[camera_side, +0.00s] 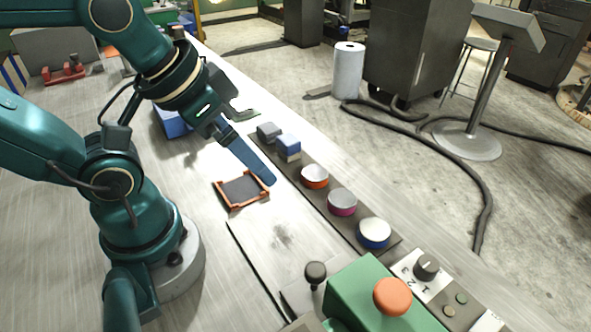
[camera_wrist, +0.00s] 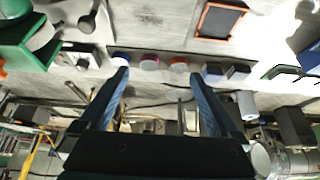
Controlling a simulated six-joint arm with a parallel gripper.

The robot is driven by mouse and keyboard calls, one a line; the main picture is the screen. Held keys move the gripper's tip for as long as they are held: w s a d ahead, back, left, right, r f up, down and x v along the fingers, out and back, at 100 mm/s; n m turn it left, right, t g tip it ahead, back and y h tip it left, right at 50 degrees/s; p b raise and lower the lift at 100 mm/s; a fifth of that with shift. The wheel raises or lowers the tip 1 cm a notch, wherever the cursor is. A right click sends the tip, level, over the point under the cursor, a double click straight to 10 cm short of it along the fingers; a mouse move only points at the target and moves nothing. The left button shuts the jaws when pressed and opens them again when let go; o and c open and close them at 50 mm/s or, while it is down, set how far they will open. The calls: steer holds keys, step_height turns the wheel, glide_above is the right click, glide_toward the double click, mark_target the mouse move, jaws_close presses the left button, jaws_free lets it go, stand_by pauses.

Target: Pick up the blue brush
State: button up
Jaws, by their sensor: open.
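The blue brush (camera_side: 288,142), a small block with a blue top and a pale lower part, stands on the dark strip (camera_side: 318,197) along the table edge. It also shows in the wrist view (camera_wrist: 213,69), just right of the right finger's tip. My gripper (camera_side: 268,181) points down to the right in the side view, its tip lower in the picture than the brush and apart from it. In the wrist view my gripper (camera_wrist: 159,76) has its two blue fingers wide apart, with nothing held between them. One finger is mostly hidden in the side view.
A grey block (camera_side: 268,131) stands beside the brush. Orange (camera_side: 315,176), pink (camera_side: 342,202) and blue-white (camera_side: 374,233) round tins share the strip. An orange-rimmed tray (camera_side: 242,205) lies near my fingertip. A green control box (camera_side: 360,290) stands in front.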

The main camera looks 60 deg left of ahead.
steer(key=w+a+r+m, duration=0.1)
steer(key=w+r+m, duration=0.1)
steer(key=w+r, duration=0.2)
steer(key=n+g, duration=0.1)
steer(key=g, duration=0.4)
glide_above(288, 139)
steer(key=w+d, duration=0.1)
steer(key=d, duration=0.1)
step_height(288, 139, down, 9)
steer(key=shift+f, duration=0.1)
steer(key=shift+n+g, duration=0.3)
steer(key=shift+n, duration=0.2)
steer(key=f, duration=0.1)
steer(key=a+f, duration=0.2)
steer(key=f, duration=0.1)
steer(key=shift+s, duration=0.35)
steer(key=shift+a+f, duration=0.1)
steer(key=shift+f, duration=2.35)
